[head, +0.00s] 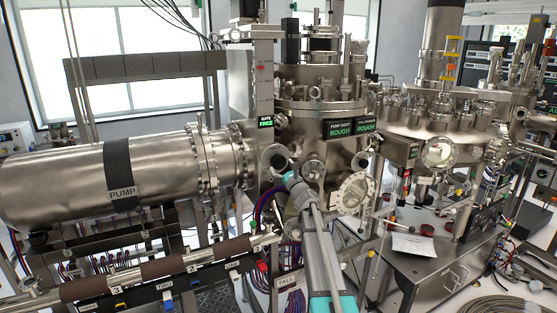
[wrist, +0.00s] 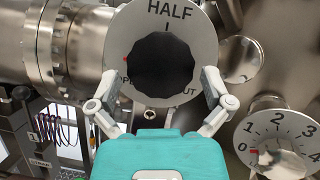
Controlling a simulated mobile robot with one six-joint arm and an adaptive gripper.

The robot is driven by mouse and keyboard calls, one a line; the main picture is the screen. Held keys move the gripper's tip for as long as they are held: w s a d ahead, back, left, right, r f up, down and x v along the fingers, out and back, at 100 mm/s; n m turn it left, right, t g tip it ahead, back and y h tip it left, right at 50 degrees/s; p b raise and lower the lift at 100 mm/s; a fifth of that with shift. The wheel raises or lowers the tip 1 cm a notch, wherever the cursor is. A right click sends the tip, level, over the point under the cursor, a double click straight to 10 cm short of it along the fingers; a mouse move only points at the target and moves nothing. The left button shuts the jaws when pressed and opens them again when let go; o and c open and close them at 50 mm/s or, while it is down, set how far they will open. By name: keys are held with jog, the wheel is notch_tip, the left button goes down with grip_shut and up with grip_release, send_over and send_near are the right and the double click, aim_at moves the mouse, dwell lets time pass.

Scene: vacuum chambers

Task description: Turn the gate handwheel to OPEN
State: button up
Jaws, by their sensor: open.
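The gate handwheel, a dark many-sided knob (wrist: 165,68), fills the upper middle of the wrist view. Behind it is a round grey plate (wrist: 205,45) marked HALF at the top. The lower lettering is partly hidden: "OP" shows at lower left and "UT" at lower right. A small red mark shows at the knob's left edge, a little above "OP". My gripper (wrist: 160,83) is open, with one finger on each side of the knob's lower part. I cannot tell whether the fingers touch it. In the head view my gripper (head: 289,178) is beside the chamber, below the GATE FREE sign (head: 265,122).
A numbered dial (wrist: 280,140) is close on the right, with a red mark near 0. A flanged pipe (wrist: 45,45) is at left. In the head view the PUMP cylinder (head: 70,180) lies left, and a labelled rail (head: 215,258) crosses below it.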

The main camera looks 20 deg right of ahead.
jog(key=shift+x, duration=1.15)
jog(key=c, duration=0.9)
jog(key=shift+p, duration=0.3)
jog(key=shift+n+y, duration=0.3)
jog(key=shift+n, duration=0.3)
jog(key=n+g+y+p, duration=0.1)
jog(key=n+y, duration=0.1)
jog(key=n, duration=0.2)
jog(key=shift+n, duration=0.4)
jog(key=shift+n+g+y+p, duration=0.4)
jog(key=shift+n+y, duration=0.05)
jog(key=shift+n, duration=0.65)
jog(key=shift+n+g+y+p, duration=0.35)
jog(key=shift+n+g+y, duration=0.1)
jog(key=shift+n, duration=0.65)
